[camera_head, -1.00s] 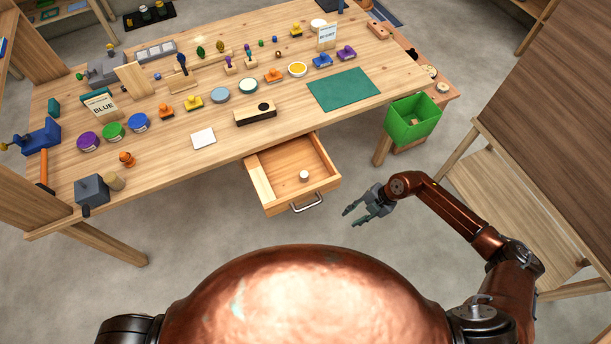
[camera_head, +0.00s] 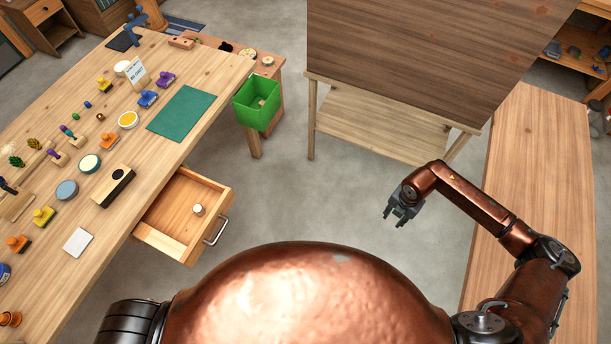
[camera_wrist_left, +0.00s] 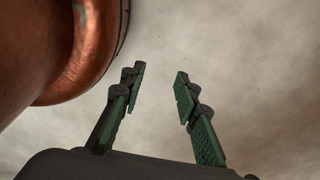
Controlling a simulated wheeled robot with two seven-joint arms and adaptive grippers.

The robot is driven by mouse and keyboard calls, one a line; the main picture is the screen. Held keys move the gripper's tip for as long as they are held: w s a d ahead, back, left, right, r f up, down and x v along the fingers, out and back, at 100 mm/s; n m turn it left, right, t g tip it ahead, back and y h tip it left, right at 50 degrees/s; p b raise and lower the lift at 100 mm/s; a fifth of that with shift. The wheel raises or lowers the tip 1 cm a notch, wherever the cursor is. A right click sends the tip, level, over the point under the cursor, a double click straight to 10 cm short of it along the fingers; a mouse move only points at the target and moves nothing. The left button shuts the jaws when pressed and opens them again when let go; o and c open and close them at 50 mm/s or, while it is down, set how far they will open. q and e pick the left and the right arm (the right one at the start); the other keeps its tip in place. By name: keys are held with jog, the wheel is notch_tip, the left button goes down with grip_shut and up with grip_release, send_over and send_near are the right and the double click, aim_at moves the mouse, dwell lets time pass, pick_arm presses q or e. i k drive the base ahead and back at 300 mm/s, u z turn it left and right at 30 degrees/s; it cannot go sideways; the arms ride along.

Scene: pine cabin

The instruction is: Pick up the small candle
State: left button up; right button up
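A small white cylinder (camera_head: 198,209), which looks like the small candle, stands inside the open drawer (camera_head: 158,240) near its front. My right gripper (camera_head: 396,219) hangs in free air over the floor, well to the right of the drawer. Its fingers look apart and empty. My left gripper (camera_wrist_left: 158,74) shows only in the left wrist view. Its two fingers are spread with nothing between them, above bare grey floor. I see no candle in the left wrist view.
The drawer juts out from the workbench (camera_head: 140,95), which holds stamps, ink pads and a green mat (camera_head: 182,113). A green bin (camera_head: 256,117) is at the bench's right end. A dark wooden panel (camera_head: 420,55) and a pale bench (camera_head: 535,150) stand right. Floor between is clear.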

aim_at(197, 209)
jog(key=z, duration=0.25)
jog(key=i, duration=0.9)
jog(key=u, duration=3.6)
